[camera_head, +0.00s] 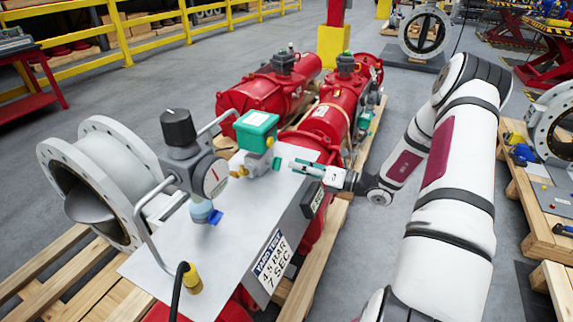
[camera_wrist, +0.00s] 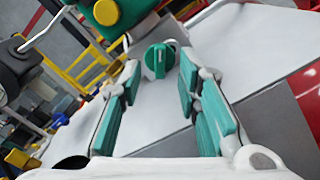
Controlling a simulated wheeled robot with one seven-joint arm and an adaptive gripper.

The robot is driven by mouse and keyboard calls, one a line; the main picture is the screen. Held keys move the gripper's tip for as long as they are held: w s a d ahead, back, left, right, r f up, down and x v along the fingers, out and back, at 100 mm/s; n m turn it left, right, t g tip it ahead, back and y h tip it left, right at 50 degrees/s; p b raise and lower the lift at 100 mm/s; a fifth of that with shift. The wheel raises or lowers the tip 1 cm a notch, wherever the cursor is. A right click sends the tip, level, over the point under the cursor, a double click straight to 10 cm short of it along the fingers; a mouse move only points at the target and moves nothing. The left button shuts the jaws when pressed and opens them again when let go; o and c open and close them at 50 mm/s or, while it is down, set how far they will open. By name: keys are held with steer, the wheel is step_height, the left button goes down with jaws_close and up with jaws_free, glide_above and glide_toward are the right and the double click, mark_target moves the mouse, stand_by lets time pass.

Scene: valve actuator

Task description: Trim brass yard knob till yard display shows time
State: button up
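My gripper (camera_head: 292,166) is over the top of the grey panel box (camera_head: 170,270), beside the green-topped unit (camera_head: 257,124). In the wrist view my gripper (camera_wrist: 160,82) is open, its teal pads apart. A round teal knob with a raised bar (camera_wrist: 158,60) shows between and just beyond the fingertips, with gaps on both sides. A round brass-coloured piece (camera_wrist: 107,12) shows on the green unit at the top of the wrist view. I cannot tell which piece is the brass yard knob. A small dark display (camera_head: 314,201) is on the box's right side; its digits are hard to read.
A label (camera_head: 271,263) reads "YARD TEST 4.5 BAR 7 SEC". A gauge with a black cap (camera_head: 178,127) and a bent metal handle (camera_head: 140,215) stand at the box's left. Red actuators (camera_head: 335,115) lie behind. A grey flanged valve (camera_head: 100,165) sits on a pallet.

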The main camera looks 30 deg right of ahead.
mark_target(277, 164)
steer(key=shift+x, duration=2.15)
jaws_close()
